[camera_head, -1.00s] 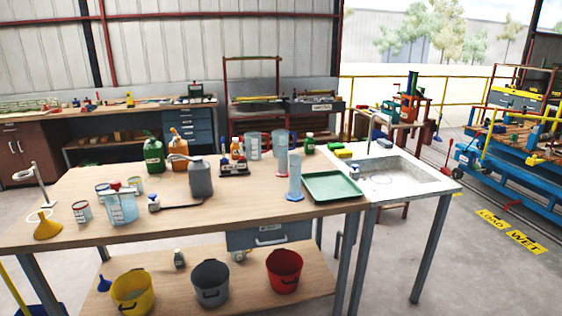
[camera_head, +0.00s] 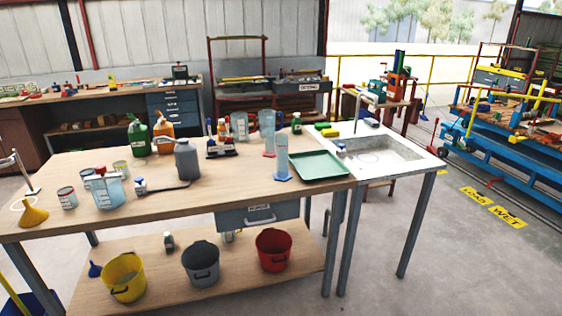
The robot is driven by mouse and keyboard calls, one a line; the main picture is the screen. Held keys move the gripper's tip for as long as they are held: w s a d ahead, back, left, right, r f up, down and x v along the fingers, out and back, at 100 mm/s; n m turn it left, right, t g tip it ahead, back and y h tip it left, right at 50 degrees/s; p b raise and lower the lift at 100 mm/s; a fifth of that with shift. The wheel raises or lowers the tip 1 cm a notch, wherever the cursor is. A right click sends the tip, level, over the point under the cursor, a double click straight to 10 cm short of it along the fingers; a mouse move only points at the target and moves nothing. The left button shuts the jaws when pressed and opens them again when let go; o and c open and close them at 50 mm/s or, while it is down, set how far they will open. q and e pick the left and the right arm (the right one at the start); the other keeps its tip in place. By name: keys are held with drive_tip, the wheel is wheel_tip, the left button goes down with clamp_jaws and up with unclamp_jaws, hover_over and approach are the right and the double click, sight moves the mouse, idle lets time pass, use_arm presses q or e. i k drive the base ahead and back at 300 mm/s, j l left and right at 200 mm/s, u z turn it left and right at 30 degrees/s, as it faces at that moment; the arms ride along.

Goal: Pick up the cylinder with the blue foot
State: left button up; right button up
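The cylinder with the blue foot (camera_head: 282,158) is a tall, clear, bluish measuring cylinder. It stands upright on the wooden workbench (camera_head: 225,198), just left of the green tray (camera_head: 318,166). A second clear cylinder (camera_head: 267,125) with a reddish foot stands just behind it and to the left. Neither of my grippers is in view.
A grey jug (camera_head: 187,160) and a clear beaker (camera_head: 108,190) stand further left on the bench. A sink (camera_head: 385,155) adjoins its right end. Yellow (camera_head: 124,280), grey (camera_head: 201,265) and red (camera_head: 273,250) buckets stand on the lower shelf. Bare benchtop lies before the cylinder.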

sight(282, 174)
drive_tip(key=i+j+z, duration=0.1)
drive_tip(key=i, duration=1.9)
